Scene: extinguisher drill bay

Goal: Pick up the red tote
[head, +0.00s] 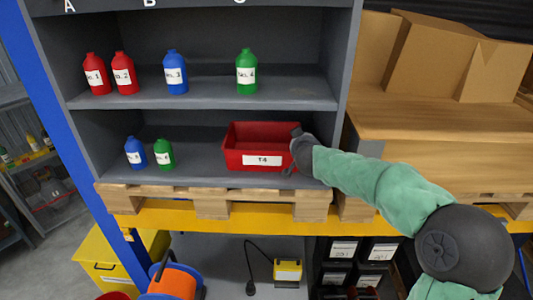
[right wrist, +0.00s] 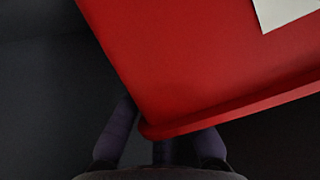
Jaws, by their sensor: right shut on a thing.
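The red tote (head: 236,159) sits on the lower shelf of the grey rack, with a white label reading T4 on its front. It looks empty from what shows of its inside. My right gripper (head: 298,150) is at the tote's right end, shut on it. In the right wrist view the red tote (right wrist: 200,60) fills the upper right, and its rim and corner lie between the fingers of my right gripper (right wrist: 160,145). Part of the tote's right end is hidden behind my gripper. My left gripper is in neither view.
A blue bottle (head: 135,152) and a green bottle (head: 164,154) stand left of the tote on the same shelf (head: 195,182). Several bottles stand on the shelf above (head: 205,93). Cardboard boxes (head: 440,60) are at the right. An orange cable reel (head: 172,284) stands below.

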